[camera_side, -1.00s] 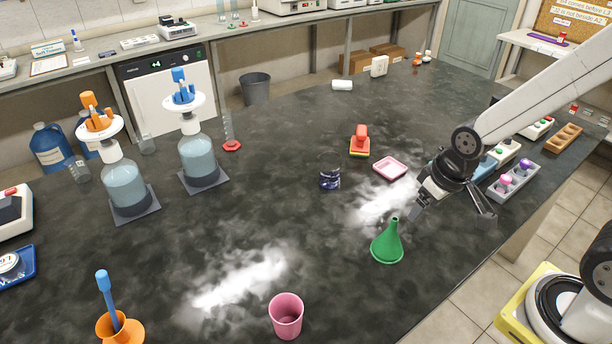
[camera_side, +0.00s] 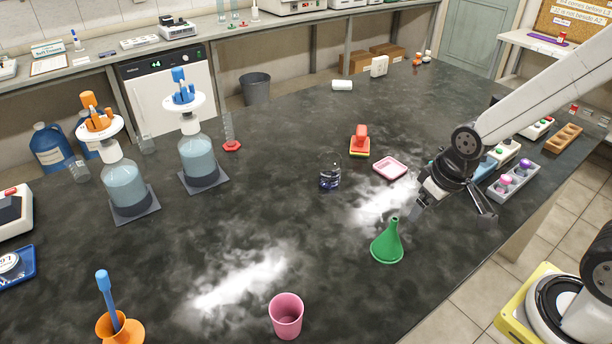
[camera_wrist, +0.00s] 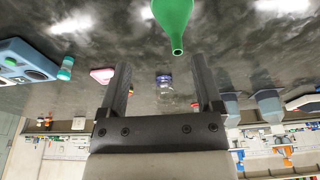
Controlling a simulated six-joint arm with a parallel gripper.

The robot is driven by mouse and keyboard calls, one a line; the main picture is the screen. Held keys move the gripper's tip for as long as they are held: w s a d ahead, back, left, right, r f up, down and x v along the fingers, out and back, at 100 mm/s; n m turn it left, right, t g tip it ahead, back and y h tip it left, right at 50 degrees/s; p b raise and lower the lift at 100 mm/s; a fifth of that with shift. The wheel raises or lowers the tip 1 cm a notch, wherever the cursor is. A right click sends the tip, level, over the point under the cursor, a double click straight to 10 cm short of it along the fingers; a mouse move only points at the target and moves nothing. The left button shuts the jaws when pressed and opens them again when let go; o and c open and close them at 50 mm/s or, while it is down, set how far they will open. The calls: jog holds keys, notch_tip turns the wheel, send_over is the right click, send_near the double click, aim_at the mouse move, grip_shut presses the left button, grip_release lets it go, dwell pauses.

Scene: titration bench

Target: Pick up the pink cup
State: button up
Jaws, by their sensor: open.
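The pink cup (camera_side: 286,315) stands upright on the dark bench at the front middle of the side view. Its open top faces up and it looks empty. My gripper (camera_side: 452,217) is open and empty above the bench at the right, well apart from the cup. A green funnel (camera_side: 387,245) stands spout up on the bench between them, nearer to the gripper. In the wrist view my open fingers (camera_wrist: 161,85) show with nothing between them, and the green funnel (camera_wrist: 173,20) appears beyond them. I cannot make out the cup in the wrist view.
Two dispenser bottles (camera_side: 124,188) stand at the left. A pink tray (camera_side: 390,168), a red block (camera_side: 360,140) and a small dark jar (camera_side: 330,178) lie behind the green funnel. The bench around the cup is clear.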

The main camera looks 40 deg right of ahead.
jog(key=shift+o, duration=0.6)
jog(key=s+a+f+m+g+y, duration=0.2)
jog(key=a+f+m+g+y, duration=0.1)
jog(key=a+m, duration=0.3)
jog(key=s+a+f+m+g+y, duration=0.2)
jog(key=s+a+f+m+y, duration=0.15)
jog(key=a, duration=0.35)
jog(key=w+a+m+t+y, duration=0.1)
jog(key=w+a+m+y, duration=0.1)
jog(key=a+m, duration=0.1)
jog(key=w+a+f+m+t+y, duration=0.1)
jog(key=w+a+m+y, duration=0.1)
jog(key=a+m, duration=0.1)
jog(key=w+a+m+t+y, duration=0.1)
jog(key=w+a+m+y, duration=0.1)
jog(key=a+m, duration=0.1)
jog(key=shift+w+a+f+y, duration=0.1)
jog(key=shift+a+f+y, duration=0.1)
jog(key=shift+a+y, duration=0.15)
jog(key=shift+w+a+f+m+t, duration=0.2)
jog(key=shift+w+m+t, duration=0.25)
jog(key=shift+m+t, duration=0.15)
